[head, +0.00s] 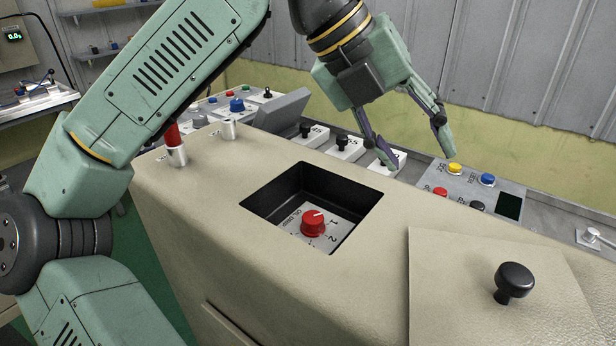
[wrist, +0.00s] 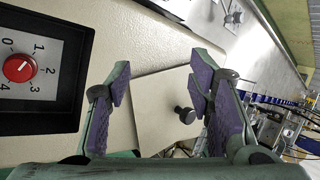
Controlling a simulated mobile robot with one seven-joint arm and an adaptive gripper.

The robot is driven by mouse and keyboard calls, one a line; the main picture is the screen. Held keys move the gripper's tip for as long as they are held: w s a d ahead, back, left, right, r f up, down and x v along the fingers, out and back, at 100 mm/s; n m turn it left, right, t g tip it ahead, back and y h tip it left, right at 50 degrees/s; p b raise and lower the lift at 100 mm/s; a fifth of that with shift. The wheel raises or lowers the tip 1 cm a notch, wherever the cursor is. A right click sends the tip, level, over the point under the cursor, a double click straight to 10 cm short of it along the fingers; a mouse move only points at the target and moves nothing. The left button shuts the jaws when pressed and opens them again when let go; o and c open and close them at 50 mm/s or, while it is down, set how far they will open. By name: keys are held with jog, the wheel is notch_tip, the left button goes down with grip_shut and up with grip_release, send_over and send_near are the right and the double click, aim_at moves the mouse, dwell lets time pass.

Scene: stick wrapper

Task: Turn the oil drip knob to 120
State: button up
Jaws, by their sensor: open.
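A red knob (head: 313,222) with a white pointer line sits on a pale dial plate in a dark square recess (head: 262,207) of the beige machine top. It also shows at the left of the wrist view (wrist: 20,68), with numbers 0 to 4 around it. No 120 mark is legible. The pointer seems to face roughly toward the 1. The lettering beside the knob is partly hidden and hard to read. My gripper (head: 415,142) is open and empty, above and behind the recess, to its right. Its purple-padded fingers (wrist: 160,85) point away from the knob in the wrist view.
A beige cover plate (head: 450,290) with a black handle knob (head: 514,280) lies right of the recess. Behind are a button panel (head: 470,186), black switches (head: 342,142) and a red-handled lever (head: 174,140). The space above the recess is clear.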

jog(key=w+a+f+n+y, duration=0.2)
jog(key=a+n+y, duration=0.1)
jog(key=a, duration=0.1)
jog(key=n+y, duration=0.3)
jog(key=y, duration=0.1)
send_over(313, 217)
jog(key=f, duration=0.1)
notch_tip(313, 217, down, 11)
jog(key=shift+r+p, duration=0.1)
jog(key=shift+p, duration=0.9)
jog(key=shift+c, duration=0.4)
grip_shut()
